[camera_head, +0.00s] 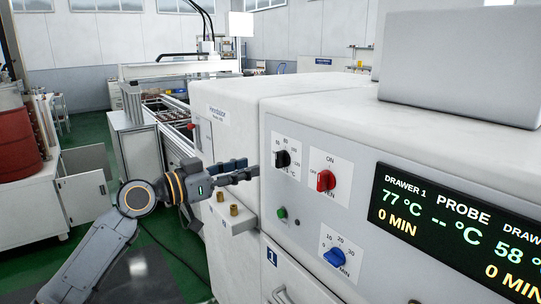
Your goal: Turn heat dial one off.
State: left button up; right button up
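The black heat dial (282,159) is on a white label with a °C scale, at the upper left of the white oven's front panel. Its exact setting is too small to read. My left gripper (252,167) reaches in from the left, with its fingers pointing right toward the black dial. Its two dark fingers look parted, with nothing between them. The fingertips are just left of the dial and appear apart from it. The display (455,225) reads 77 °C and 0 MIN under DRAWER 1. My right gripper is not in view.
A red knob (326,180) under ON, a blue dial (335,257) marked 10 to 30 and a green button (282,213) share the panel. Brass fittings (221,197) are below my gripper. A grey box (460,70) is on top. Green floor (150,275) lies at left.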

aim_at(276, 159)
pick_arm(q)
jog(key=p+x, duration=0.1)
jog(key=x, duration=0.5)
jog(key=shift+w+d+r+p, duration=0.1)
jog(key=shift+w+d+p, duration=0.1)
jog(key=shift+p, duration=0.15)
jog(key=shift+w+d, duration=0.35)
jog(key=shift+d, duration=0.2)
jog(key=shift+c, duration=0.4)
grip_shut()
